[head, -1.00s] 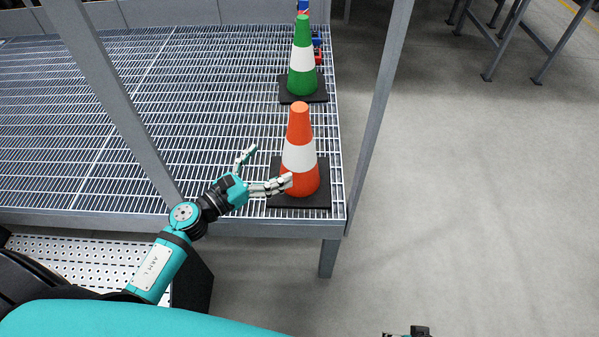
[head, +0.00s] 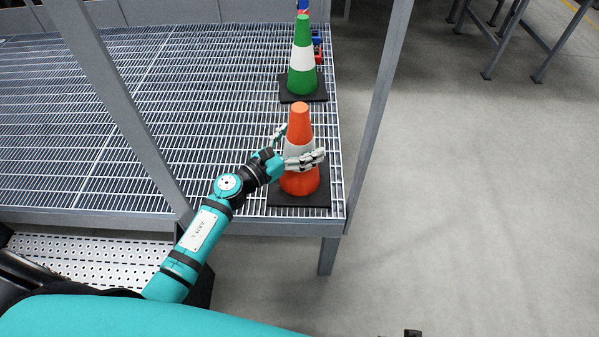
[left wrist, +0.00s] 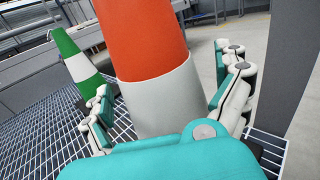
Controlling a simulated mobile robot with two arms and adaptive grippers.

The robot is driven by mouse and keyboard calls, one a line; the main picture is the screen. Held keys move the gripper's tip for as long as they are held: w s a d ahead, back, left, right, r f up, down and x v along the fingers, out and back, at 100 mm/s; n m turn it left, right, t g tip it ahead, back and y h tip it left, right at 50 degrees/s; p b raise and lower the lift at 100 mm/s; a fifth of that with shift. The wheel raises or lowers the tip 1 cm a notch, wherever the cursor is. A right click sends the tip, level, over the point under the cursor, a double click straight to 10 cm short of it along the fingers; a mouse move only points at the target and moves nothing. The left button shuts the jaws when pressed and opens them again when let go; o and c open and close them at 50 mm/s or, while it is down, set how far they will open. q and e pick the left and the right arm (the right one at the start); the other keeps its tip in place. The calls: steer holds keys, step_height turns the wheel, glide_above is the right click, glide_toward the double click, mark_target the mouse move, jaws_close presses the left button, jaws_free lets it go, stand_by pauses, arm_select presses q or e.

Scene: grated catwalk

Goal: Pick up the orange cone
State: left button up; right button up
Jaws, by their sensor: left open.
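The orange cone (head: 299,182) with a white band stands upright on a black square base, near the front right corner of the grating. My left gripper (head: 298,147) is open, with its fingers on either side of the cone around the white band. In the left wrist view the cone (left wrist: 145,35) rises between the two fingers of my left gripper (left wrist: 165,105). I cannot tell whether the fingers touch it. The front finger hides part of the band in the head view. My right gripper does not show clearly; only a small dark piece is at the bottom edge.
A green cone (head: 302,75) with a white band stands behind the orange one, and it also shows in the left wrist view (left wrist: 72,58). A slanted grey post (head: 378,100) rises close to the right. The grating (head: 210,120) to the left is clear.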

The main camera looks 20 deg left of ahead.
arm_select(q)
steer(key=c, duration=1.7)
steer(key=shift+r, duration=0.1)
steer(key=shift+c, duration=0.4)
